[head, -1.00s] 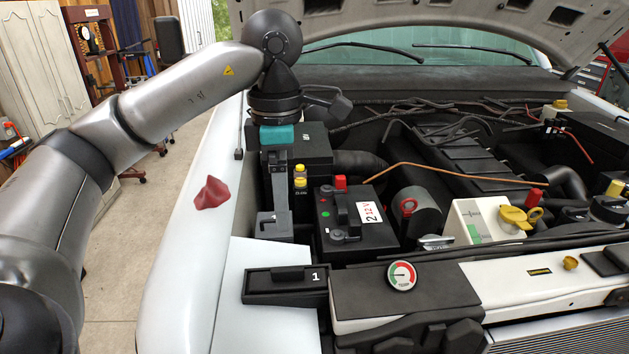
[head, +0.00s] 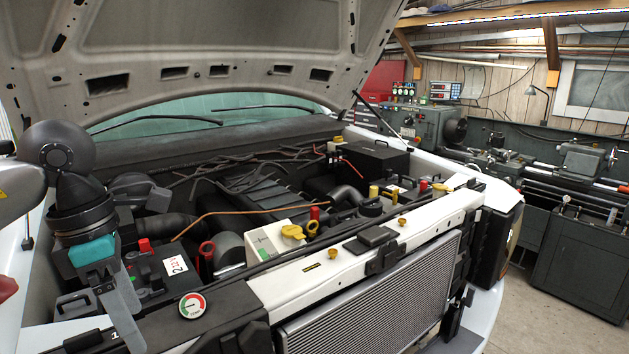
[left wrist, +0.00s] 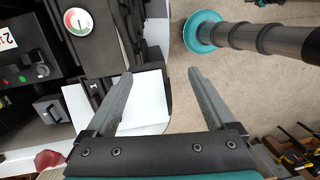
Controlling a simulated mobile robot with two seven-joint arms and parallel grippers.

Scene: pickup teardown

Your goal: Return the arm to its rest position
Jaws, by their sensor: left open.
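My left gripper (head: 128,338) comes in at the left of the head view, its fingers pointing down over the front left corner of the truck's engine bay. In the left wrist view its two fingers (left wrist: 160,74) are spread apart with nothing between them. Behind them lie a white panel and the floor. The arm above it shows only partly, cut by the left edge of the head view. My right gripper is not in view.
The black 12V battery (head: 150,275) sits beside the gripper. A round gauge (head: 192,305) stands on the front crossmember. The raised hood (head: 200,40) hangs overhead. A red rag (left wrist: 48,159) lies at the lower left of the wrist view. Floor at right (head: 560,320) is clear.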

